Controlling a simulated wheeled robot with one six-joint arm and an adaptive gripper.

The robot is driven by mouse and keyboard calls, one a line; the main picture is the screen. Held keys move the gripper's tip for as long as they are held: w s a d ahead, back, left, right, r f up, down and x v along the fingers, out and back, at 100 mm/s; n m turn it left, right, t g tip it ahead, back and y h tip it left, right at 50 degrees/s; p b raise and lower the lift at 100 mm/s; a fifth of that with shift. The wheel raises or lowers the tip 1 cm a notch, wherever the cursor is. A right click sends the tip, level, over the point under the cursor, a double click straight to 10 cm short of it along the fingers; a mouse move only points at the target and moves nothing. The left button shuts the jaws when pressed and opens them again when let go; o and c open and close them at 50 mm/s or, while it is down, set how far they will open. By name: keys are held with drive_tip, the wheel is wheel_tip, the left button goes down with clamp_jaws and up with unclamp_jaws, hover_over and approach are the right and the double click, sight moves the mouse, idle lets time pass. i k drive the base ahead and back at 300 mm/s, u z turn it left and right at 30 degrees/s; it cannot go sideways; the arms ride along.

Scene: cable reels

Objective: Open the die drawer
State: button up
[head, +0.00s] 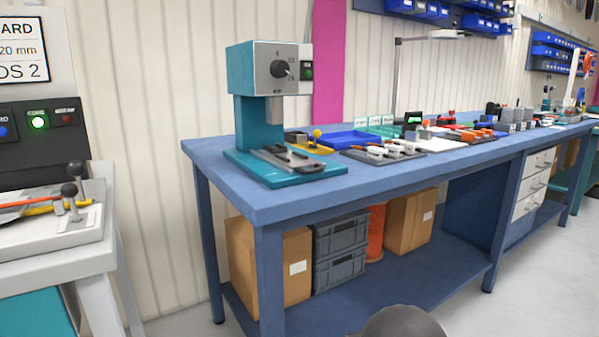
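A blue workbench (230,190) carries a teal and grey press (268,75) near its left end. The press has a dark knob and a green button on its front face. A grey plate with dark handle-like parts (285,158) lies on its teal base. A stack of white-fronted drawers (534,183) sits under the right part of the bench and looks shut. No label shows which of these is the die drawer. My gripper is not in view.
Blue trays (350,139) and several tools lie along the bench. Cardboard boxes (407,220), grey crates (338,270) and an orange reel (376,233) stand on the lower shelf. A control console (50,245) with levers is at left. Bare floor shows at right.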

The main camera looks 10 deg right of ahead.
sight(298, 162)
drive_tip(key=k, duration=0.5)
drive_tip(key=u, duration=1.6)
drive_tip(key=i, duration=0.7)
drive_tip(key=z, duration=1.15)
